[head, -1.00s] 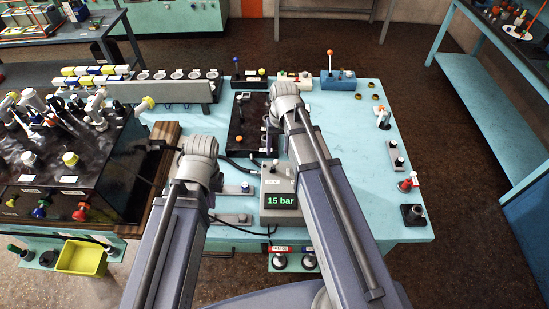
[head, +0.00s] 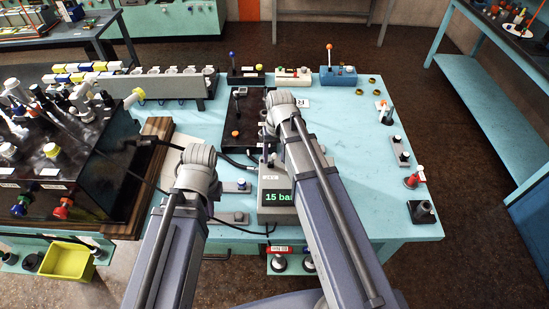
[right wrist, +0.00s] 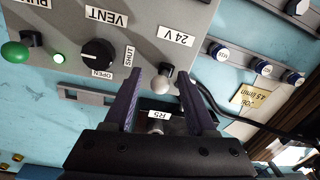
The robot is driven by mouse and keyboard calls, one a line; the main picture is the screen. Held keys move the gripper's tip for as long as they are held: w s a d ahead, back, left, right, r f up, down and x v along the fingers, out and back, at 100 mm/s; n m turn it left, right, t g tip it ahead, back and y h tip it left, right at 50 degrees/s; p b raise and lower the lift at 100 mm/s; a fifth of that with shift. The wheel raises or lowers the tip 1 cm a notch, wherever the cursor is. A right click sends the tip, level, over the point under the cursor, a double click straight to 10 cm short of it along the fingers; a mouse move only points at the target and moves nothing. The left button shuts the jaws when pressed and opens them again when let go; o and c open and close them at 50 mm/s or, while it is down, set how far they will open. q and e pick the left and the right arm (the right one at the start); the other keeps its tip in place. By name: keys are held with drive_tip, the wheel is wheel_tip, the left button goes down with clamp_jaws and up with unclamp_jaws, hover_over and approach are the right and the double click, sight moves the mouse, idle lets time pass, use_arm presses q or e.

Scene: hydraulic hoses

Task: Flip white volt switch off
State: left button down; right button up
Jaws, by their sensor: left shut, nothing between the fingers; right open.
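The volt switch is a small pale toggle (right wrist: 166,72) beside a "24 V" label (right wrist: 176,38) on the grey control panel (right wrist: 142,15), in the right wrist view. My right gripper (right wrist: 160,76) is open, with its two dark fingers on either side of the toggle and a gap visible around it. I cannot tell how far the fingertips are from the panel. In the head view the panel's box shows a green "15 bar" display (head: 277,196); my right arm partly covers this box. My left gripper (head: 143,142) is dark, shut and empty, near the wooden board at the left.
A black vent knob (right wrist: 97,53), a lit green lamp (right wrist: 59,58) and a green button (right wrist: 14,51) sit beside the toggle. A black rack with hose couplings (head: 75,165) stands left. The table's right part (head: 350,130) has clear room between small fittings.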

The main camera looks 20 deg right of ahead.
clamp_jaws()
idle(0.3)
drive_tip(key=shift+s+d+f+y+b, duration=0.15)
drive_tip(key=shift+d+y+b, duration=0.2)
drive_tip(key=shift+y, duration=0.35)
unclamp_jaws()
